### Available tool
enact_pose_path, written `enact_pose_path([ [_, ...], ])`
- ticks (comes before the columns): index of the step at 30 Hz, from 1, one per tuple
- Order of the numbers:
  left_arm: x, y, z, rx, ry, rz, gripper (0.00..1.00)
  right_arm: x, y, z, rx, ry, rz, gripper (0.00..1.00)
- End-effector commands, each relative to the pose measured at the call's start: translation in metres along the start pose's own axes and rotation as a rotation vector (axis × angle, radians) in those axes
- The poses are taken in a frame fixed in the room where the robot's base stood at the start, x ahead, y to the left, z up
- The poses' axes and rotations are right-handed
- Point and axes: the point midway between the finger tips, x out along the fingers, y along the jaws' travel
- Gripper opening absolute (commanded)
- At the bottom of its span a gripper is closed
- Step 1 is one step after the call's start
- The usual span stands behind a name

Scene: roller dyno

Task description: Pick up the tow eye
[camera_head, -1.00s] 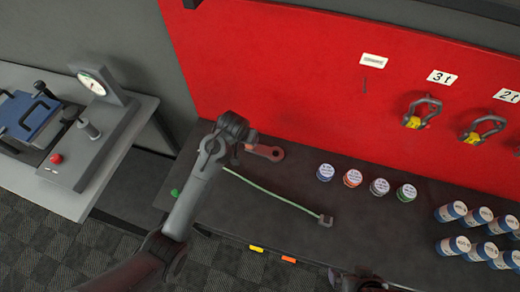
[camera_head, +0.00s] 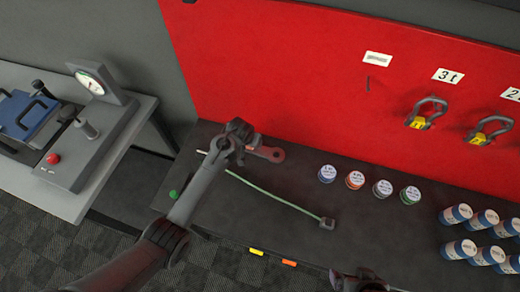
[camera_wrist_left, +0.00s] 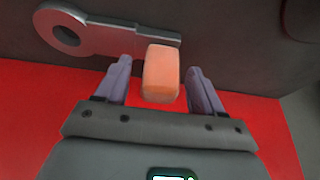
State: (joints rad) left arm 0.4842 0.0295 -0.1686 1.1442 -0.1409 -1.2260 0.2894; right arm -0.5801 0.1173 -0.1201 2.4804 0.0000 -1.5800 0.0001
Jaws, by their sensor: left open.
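The tow eye (camera_head: 272,154) lies on the dark bench top near the red back panel, its ring end to the right of my left gripper (camera_head: 239,157). In the left wrist view the tow eye (camera_wrist_left: 103,37) is a flat grey bar with a round hole at its left end. An orange block (camera_wrist_left: 162,74) stands at its other end, between the fingers of my left gripper (camera_wrist_left: 160,82). The fingers are open, with a gap on each side of the block. A dark part of my right arm shows at the bottom edge; its fingers are not visible.
A green cord (camera_head: 281,201) with a dark end block lies in front. Several small jars (camera_head: 354,180) stand to the right, with blue-labelled cans (camera_head: 457,214) beyond. Shackles (camera_head: 425,115) hang on the red panel (camera_head: 300,70). A gauge bench (camera_head: 110,130) is at left.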

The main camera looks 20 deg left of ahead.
Motion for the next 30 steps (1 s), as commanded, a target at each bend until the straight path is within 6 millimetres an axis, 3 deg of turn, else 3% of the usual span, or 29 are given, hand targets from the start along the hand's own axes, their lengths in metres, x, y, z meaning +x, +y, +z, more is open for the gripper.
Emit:
enact_pose_path([
  [7, 0.0009, -0.0001, 0.0, 0.0, 0.0, 0.0, 0.67, 0.0, -0.0005, -0.0001, 0.002, 0.0, -0.002, 0.98],
  [20, 0.0008, 0.0, 0.0002, 0.0, 0.0, 0.0, 0.01, 0.0002, 0.0004, 0.0002, -0.002, -0.001, 0.001, 0.98],
  [30, -0.0015, 0.0002, -0.0017, 0.0, 0.003, 0.001, 0.0, -0.0002, 0.0018, 0.0004, -0.007, -0.002, 0.006, 0.98],
])
